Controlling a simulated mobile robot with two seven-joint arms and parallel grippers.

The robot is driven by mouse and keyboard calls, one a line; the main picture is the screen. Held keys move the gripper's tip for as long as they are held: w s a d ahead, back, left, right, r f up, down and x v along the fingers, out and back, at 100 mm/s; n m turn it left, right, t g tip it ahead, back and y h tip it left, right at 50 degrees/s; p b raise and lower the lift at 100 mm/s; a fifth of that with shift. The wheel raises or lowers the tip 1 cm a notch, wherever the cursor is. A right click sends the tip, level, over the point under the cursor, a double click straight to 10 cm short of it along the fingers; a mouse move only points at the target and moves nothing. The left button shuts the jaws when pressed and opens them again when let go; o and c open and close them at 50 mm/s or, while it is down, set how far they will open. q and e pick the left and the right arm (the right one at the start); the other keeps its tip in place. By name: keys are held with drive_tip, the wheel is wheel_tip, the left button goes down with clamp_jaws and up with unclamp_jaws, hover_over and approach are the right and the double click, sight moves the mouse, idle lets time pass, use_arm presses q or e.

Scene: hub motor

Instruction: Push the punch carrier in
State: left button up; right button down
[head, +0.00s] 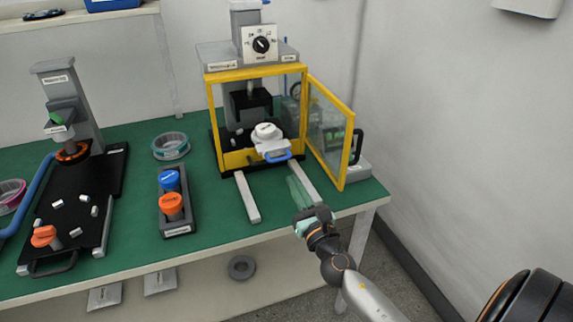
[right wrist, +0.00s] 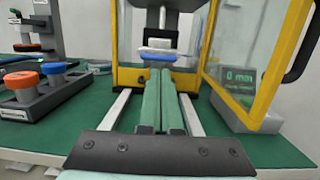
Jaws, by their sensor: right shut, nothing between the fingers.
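The punch carrier (head: 268,141) is a light grey block with a white round part on top and a blue handle (head: 277,156) at its front. It sits at the open front of the yellow-framed press (head: 257,72), at the inner end of two pale rails (head: 247,197). In the right wrist view the carrier (right wrist: 157,47) is straight ahead, beyond my fingertips. My right gripper (head: 296,187) is shut and empty, its green fingers pointing at the carrier from the front, near the right rail. In the right wrist view the fingers (right wrist: 165,85) lie together below the blue handle. My left gripper is not in view.
The press door (head: 330,133) stands open to the right, close to my right arm. A holder with blue and orange knobs (head: 171,206) stands left of the rails. A round clear dish (head: 171,146) lies behind it. A black fixture (head: 75,205) is further left.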

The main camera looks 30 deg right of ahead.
sight(282, 160)
drive_tip(key=x, duration=0.4)
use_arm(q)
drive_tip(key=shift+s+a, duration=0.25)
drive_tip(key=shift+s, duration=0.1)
use_arm(e)
drive_tip(key=shift+w+d+r, duration=0.1)
drive_tip(key=shift+w+d, duration=0.05)
drive_tip(key=shift+w, duration=0.55)
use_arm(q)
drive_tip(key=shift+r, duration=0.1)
